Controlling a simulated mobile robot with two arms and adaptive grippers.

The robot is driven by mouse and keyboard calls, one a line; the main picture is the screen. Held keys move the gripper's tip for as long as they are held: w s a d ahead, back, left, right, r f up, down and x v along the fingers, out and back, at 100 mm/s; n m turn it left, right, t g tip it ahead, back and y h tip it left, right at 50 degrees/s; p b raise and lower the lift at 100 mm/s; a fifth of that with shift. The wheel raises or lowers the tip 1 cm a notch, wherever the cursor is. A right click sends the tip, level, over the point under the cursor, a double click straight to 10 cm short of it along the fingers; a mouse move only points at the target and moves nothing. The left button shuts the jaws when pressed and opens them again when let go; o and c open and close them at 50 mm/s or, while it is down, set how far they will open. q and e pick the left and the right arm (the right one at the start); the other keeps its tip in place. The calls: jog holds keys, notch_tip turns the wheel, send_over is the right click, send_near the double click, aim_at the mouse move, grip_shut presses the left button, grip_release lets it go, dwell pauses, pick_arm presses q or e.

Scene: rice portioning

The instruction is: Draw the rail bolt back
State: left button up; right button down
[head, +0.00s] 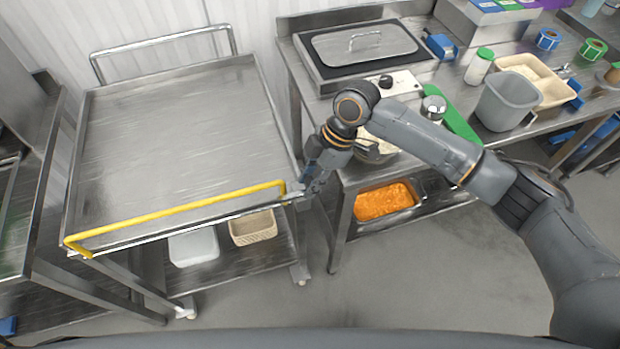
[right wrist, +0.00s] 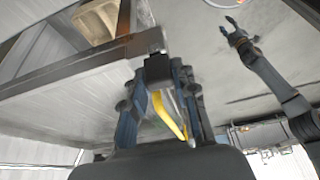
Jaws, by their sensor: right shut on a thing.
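The steel cart has a yellow rail (head: 180,212) along its front edge, lying low across it. My right gripper (head: 302,195) is at the right end of this rail, by the cart's front right corner. In the right wrist view, the right gripper (right wrist: 160,98) is shut on a dark block at the cart corner, which looks like the rail bolt (right wrist: 158,68). The yellow rail (right wrist: 170,115) shows between the fingers there. The fingers hide most of the bolt in the head view. My left gripper (right wrist: 229,29) shows only in the right wrist view, open and empty, away from the cart.
The cart's top (head: 180,130) is bare. A white bin (head: 193,246) and a beige basket (head: 253,228) are on its lower shelf. A steel counter stands close on the right, with a grey bin (head: 505,103) on top and an orange food pan (head: 385,201) below.

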jog(key=d, duration=0.1)
jog(key=w+d, duration=0.1)
jog(key=d, duration=0.1)
jog(key=shift+d+p, duration=0.15)
jog(key=shift+p, duration=0.2)
jog(key=c, duration=1)
grip_release()
jog(key=shift+c, duration=0.2)
jog(key=shift+r, duration=0.1)
jog(key=v, duration=1.1)
jog(key=shift+d+r, duration=0.2)
jog(key=shift+r, duration=0.15)
jog(key=shift+f, duration=0.1)
